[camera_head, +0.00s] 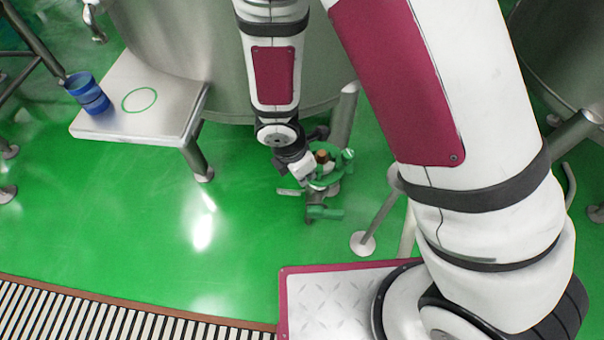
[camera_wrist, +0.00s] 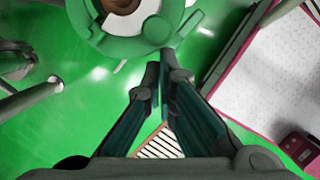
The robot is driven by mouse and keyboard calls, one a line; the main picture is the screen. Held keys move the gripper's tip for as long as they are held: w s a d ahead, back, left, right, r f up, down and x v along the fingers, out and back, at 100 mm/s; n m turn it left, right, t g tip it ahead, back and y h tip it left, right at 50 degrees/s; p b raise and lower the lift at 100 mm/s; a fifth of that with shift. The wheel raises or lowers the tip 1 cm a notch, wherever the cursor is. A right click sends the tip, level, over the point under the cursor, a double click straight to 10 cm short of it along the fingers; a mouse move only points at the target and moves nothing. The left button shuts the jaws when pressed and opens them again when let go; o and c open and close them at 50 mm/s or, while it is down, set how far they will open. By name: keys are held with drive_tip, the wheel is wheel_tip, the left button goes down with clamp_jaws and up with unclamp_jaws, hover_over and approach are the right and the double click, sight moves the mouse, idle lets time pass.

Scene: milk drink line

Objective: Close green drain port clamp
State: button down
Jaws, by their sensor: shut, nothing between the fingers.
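The green drain port clamp (camera_head: 326,180) is a ring around a brown, round port below the steel tank in the head view. In the wrist view the clamp (camera_wrist: 110,42) fills the top, with a knob-like lug at its lower right. My gripper (camera_wrist: 162,68) is shut and empty, its fingertips close to the lower edge of the clamp by that lug. I cannot tell if they touch it. In the head view my gripper (camera_head: 300,168) is at the left side of the clamp, its fingers partly hidden. Below the clamp is a green handle (camera_head: 325,212).
A steel tank (camera_head: 190,50) stands behind on metal legs. A steel platform (camera_head: 165,105) at left holds blue cups (camera_head: 88,93) beside a green circle. A floor grate (camera_head: 110,315) runs along the front left. Green floor is clear left of the clamp.

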drive_tip(key=shift+d, duration=0.3)
drive_tip(key=shift+a, duration=0.1)
idle(0.4)
